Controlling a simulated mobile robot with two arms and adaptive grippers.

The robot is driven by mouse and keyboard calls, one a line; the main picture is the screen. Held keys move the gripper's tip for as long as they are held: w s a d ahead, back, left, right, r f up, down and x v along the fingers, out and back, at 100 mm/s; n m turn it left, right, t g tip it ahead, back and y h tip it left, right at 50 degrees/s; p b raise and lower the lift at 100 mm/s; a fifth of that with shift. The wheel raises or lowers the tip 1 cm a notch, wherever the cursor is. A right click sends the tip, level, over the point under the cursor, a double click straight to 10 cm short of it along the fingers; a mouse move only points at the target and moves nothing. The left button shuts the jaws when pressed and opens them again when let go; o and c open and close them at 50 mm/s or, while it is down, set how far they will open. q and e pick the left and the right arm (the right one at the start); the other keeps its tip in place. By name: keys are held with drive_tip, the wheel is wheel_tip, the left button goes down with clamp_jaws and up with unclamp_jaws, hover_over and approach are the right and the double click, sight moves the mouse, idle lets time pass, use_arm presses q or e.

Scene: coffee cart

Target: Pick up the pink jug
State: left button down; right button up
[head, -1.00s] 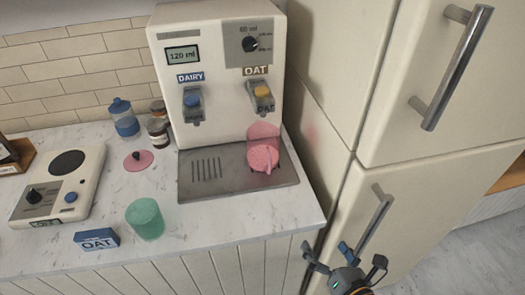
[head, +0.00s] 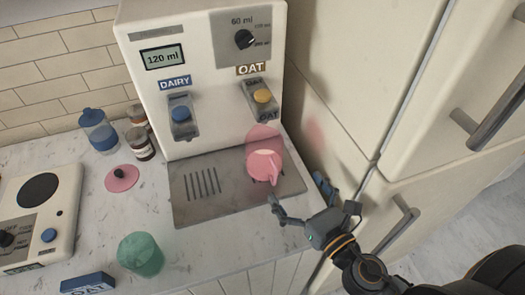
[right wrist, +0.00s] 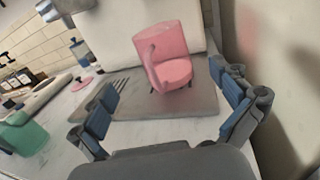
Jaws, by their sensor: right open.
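The pink jug (head: 264,163) is translucent and stands on the right part of the dispenser's metal drip tray (head: 205,209), under the OAT outlet. Its handle faces the front. My right gripper (head: 297,188) is open and empty, just in front of and to the right of the jug. In the right wrist view the jug (right wrist: 168,60) is ahead, between and beyond the two spread blue-padded fingers (right wrist: 166,112). The fingers look apart from it. My left gripper is not in view.
The dispenser (head: 205,75) rises behind the jug, and a fridge (head: 360,70) stands close on the right. Counter between is clear.

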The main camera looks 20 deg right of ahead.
sight(274, 160)
drive_tip(key=p+x, duration=0.2)
drive_tip(key=x, duration=0.3)
drive_tip(key=shift+w+a+r, duration=0.1)
drive_tip(key=shift+w+r, duration=0.05)
drive_tip(key=shift+w, duration=0.4)
drive_tip(key=shift+w+a+p, duration=0.15)
drive_tip(key=shift+w+p, duration=0.3)
drive_tip(key=p+x, duration=0.1)
drive_tip(key=x, duration=0.2)
drive_tip(key=shift+w, duration=0.4)
drive_tip(key=shift+w+a, duration=0.2)
drive_tip(key=shift+w, duration=0.15)
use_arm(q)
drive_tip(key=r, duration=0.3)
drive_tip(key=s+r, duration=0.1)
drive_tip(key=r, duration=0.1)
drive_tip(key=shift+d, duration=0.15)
use_arm(e)
drive_tip(key=shift+s, duration=0.1)
